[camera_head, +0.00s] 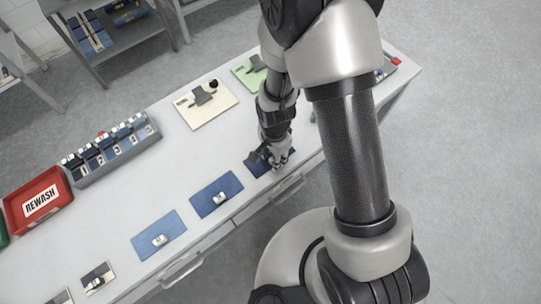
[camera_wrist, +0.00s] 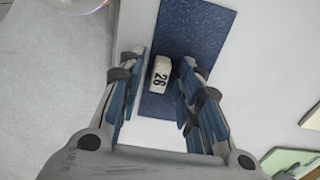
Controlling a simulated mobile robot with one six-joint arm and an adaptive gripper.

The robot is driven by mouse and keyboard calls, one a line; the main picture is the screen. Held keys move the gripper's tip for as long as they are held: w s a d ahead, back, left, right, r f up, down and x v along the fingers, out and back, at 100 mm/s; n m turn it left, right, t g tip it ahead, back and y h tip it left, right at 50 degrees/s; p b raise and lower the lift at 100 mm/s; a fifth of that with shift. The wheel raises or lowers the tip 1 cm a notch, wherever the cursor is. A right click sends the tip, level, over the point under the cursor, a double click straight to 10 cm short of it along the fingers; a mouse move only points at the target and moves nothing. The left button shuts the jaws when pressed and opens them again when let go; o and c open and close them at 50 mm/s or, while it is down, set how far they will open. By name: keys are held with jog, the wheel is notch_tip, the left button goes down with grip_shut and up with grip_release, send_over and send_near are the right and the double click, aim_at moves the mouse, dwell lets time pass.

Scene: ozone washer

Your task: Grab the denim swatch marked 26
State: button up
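The denim swatch marked 26 is a dark blue cloth (camera_wrist: 190,32) lying flat on the white table, with a small white tag block (camera_wrist: 160,74) reading 26 on it. In the wrist view the tag block lies between the fingers of my gripper (camera_wrist: 158,92), which are open with a gap on both sides. Whether the fingertips touch the cloth cannot be told. In the head view my gripper (camera_head: 272,160) is over the same dark swatch (camera_head: 258,166) near the table's front edge and hides much of it.
A red REWASH tray (camera_head: 62,190), a grey numbered rack (camera_head: 150,136) and a cream board (camera_head: 222,112) stand farther back.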

grip_shut()
jog(key=shift+r, duration=0.1)
dwell(0.3)
